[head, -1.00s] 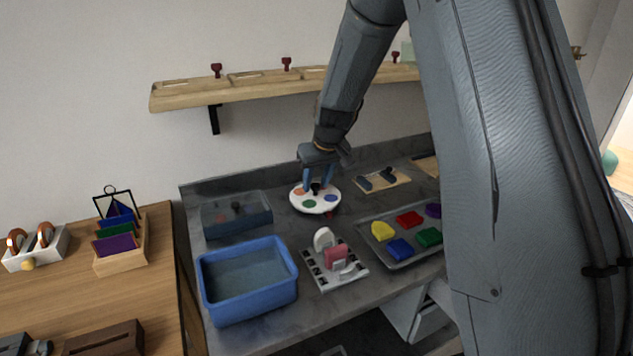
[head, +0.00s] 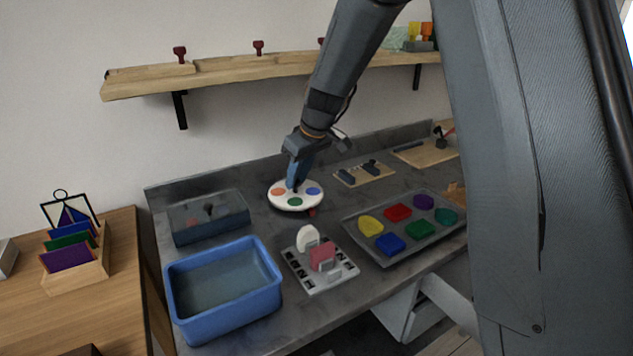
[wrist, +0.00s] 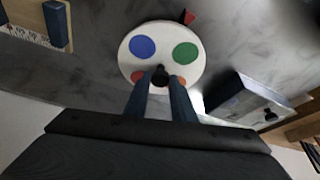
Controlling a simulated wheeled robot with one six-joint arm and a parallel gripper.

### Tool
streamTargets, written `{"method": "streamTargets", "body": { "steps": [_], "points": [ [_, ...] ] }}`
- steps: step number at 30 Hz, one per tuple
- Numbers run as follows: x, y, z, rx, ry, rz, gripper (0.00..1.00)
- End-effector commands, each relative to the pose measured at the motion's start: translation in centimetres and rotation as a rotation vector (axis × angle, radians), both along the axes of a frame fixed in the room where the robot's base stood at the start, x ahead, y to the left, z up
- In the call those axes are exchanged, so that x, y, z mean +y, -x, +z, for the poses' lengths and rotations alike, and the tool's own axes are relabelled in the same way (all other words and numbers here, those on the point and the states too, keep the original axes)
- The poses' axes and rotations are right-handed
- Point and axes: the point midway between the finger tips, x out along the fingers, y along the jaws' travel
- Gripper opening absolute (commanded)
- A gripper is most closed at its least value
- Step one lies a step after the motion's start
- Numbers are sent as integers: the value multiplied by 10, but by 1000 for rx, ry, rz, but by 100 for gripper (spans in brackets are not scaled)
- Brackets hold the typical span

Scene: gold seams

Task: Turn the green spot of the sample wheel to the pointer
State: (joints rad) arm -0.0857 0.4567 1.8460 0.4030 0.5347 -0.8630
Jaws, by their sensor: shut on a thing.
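The sample wheel (head: 296,206) is a white disc lying flat on the grey worktop, with a black knob (wrist: 160,74) at its middle. My gripper (head: 294,184) points down and is shut on the knob. The green spot (head: 295,202) is on the wheel's near side, with the orange spot (head: 278,191) at left and the blue spot (head: 313,191) at right. A small red pointer (head: 312,212) sits at the rim, near right. In the wrist view the pointer (wrist: 189,17) lies between the green spot (wrist: 185,55) and blue spot (wrist: 143,47). My fingers partly cover reddish-orange spots there.
A clear-lidded box (head: 208,216) stands left of the wheel, and a blue tub (head: 224,318) at front left. A slotted rack (head: 320,275) is in front. A tray of coloured pieces (head: 400,248) lies at right. A wooden board (head: 364,175) lies behind right.

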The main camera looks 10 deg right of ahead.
Motion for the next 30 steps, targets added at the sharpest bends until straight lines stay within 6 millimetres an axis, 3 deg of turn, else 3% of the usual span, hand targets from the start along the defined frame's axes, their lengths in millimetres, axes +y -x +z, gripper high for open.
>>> {"method": "streamTargets", "body": {
  "steps": [12, 28, 29, 30],
  "points": [
    [7, -1, -1, -1, 1, 215, 0],
    [6, 0, 0, -1, 1, 243, 0],
    [6, 0, 0, -1, 1, 243, 26],
    [6, 0, 0, -1, 1, 243, 33]
  ]
}}
